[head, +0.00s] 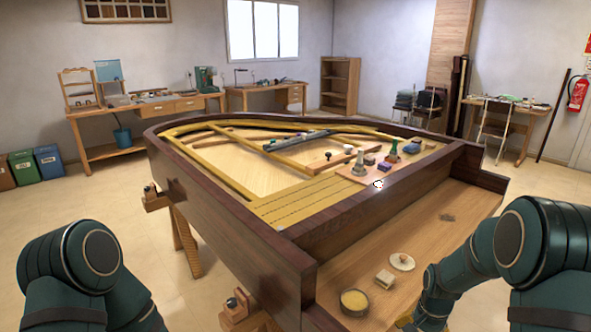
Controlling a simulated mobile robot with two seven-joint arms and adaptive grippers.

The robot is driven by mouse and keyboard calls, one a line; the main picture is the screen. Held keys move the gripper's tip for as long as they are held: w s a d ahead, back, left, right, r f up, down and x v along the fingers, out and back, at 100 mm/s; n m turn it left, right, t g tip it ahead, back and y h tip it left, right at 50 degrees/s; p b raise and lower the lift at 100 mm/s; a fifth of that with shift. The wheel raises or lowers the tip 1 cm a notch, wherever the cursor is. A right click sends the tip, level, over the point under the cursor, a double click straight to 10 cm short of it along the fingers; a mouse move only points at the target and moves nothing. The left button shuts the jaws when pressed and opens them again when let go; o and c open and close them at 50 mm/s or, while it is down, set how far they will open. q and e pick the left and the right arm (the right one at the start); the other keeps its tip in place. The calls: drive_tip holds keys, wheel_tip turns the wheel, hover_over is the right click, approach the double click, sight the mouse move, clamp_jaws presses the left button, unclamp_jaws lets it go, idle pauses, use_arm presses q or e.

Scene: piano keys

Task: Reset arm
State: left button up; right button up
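My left arm (75,270) comes in at the lower left, bent, with its lower part running out of the bottom edge. My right arm (525,250) comes in at the lower right, and its forearm (435,297) points down over the front of the wooden shelf. An open, unfinished piano body (228,203) with dark wooden sides stands in front of me. No piano keys can be made out on its bare keybed shelf (400,235).
A round tin (354,300), a small block (385,279) and a round lid (402,261) lie on the shelf near my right forearm. Several small tools and a green-topped bottle (393,152) stand inside the piano. A wooden clamp (237,306) sticks out at the near side.

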drive_tip(key=s+a+f+n+y, duration=0.25)
drive_tip(key=s+a+f, duration=0.25)
drive_tip(key=a+f, duration=0.35)
drive_tip(key=s+a+f+n+t+y, duration=0.1)
drive_tip(key=s+a+n, duration=0.4)
drive_tip(key=s+a, duration=0.6)
drive_tip(key=shift+s+a+f, duration=0.3)
drive_tip(key=shift+a+f, duration=0.05)
drive_tip(key=shift+a, duration=0.4)
